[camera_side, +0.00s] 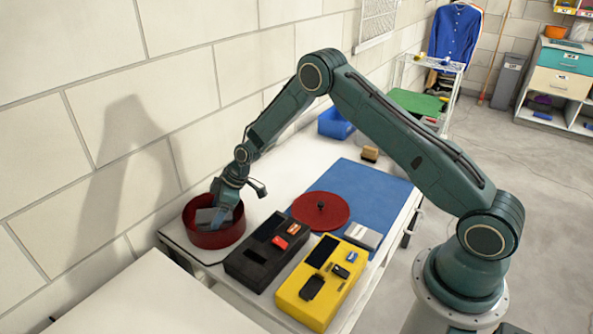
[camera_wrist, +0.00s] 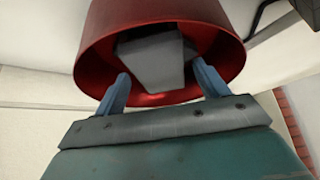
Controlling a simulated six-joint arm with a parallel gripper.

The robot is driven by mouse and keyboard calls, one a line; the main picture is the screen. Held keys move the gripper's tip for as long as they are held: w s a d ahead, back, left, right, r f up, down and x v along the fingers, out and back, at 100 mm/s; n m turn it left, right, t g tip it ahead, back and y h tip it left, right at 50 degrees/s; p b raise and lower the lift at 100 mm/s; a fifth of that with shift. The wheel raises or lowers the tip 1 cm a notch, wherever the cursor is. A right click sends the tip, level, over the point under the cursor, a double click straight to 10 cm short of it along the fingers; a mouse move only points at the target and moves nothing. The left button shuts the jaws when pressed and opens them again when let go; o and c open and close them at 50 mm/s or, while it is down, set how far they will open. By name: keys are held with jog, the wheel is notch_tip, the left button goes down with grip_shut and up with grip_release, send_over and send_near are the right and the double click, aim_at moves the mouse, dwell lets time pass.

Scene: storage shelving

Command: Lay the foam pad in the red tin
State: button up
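The red tin (camera_side: 214,238) stands at the far left end of the white table by the wall. It also shows in the wrist view (camera_wrist: 100,38). The grey foam pad (camera_side: 205,216) is within the tin's rim. In the wrist view the pad (camera_wrist: 152,60) is a pale grey block by the fingertips. My gripper (camera_side: 224,218) reaches down into the tin. Its two blue fingers stand apart on either side of the pad in the wrist view (camera_wrist: 160,76). Whether they press on the pad is not clear, and its underside is hidden.
A black case (camera_side: 252,265) stands just right of the tin. Beyond it are a yellow case (camera_side: 312,310), a round red lid (camera_side: 320,213) with a dark knob and a blue mat (camera_side: 365,190). A blue bin (camera_side: 335,124) stands at the back. The wall rises close behind the tin.

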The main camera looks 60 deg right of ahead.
jog(key=shift+r, duration=0.1)
jog(key=shift+r, duration=0.5)
jog(key=v, duration=1.1)
jog(key=shift+s+d+r, duration=0.15)
jog(key=shift+d+r, duration=0.05)
jog(key=shift+r, duration=0.1)
jog(key=shift+r, duration=0.1)
